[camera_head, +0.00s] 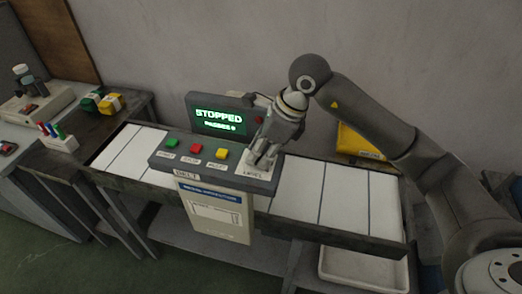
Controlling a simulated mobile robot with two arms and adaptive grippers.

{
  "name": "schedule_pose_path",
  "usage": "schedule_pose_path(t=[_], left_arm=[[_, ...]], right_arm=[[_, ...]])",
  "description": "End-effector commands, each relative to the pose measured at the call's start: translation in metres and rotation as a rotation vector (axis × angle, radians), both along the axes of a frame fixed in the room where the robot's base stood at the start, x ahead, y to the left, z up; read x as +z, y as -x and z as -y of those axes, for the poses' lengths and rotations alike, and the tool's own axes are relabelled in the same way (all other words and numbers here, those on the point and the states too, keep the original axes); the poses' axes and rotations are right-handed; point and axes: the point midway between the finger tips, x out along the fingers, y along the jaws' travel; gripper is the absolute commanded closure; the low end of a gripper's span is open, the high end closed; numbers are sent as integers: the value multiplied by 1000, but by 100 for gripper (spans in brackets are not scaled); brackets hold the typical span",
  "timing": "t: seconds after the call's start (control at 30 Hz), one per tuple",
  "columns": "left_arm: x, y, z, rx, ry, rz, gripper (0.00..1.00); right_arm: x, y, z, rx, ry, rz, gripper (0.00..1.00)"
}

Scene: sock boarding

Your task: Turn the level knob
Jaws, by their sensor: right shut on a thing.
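The control panel (199,167) stands over the middle of the belt. It carries a green, a red and a yellow button in a row, with a label under each. The level knob is at the panel's right end, above the plate that reads LEVEL (253,173); my gripper hides the knob itself. My right gripper (262,160) points down over that spot and is shut on the knob. A screen (219,116) behind the panel reads STOPPED, with a smaller line below it. My left gripper is not in view.
The white segmented belt (298,190) runs to both sides of the panel and looks empty. A yellow bin (357,143) is behind it, and a white tray (362,268) is below at right. At left, a side table holds green and yellow blocks (110,103) and a marker holder (59,143).

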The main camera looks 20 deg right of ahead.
Motion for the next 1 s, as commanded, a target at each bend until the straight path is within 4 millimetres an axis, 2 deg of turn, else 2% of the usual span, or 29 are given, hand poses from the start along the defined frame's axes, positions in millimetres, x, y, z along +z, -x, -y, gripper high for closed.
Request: schedule_pose_path(t=[0.27,0.7,1.0], left_arm=[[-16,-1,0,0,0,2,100],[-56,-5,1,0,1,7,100],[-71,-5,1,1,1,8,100]], right_arm=[[-3,-2,1,85,0,2,99],[-3,-5,1,425,0,4,99],[-1,-6,1,613,-1,1,99]])
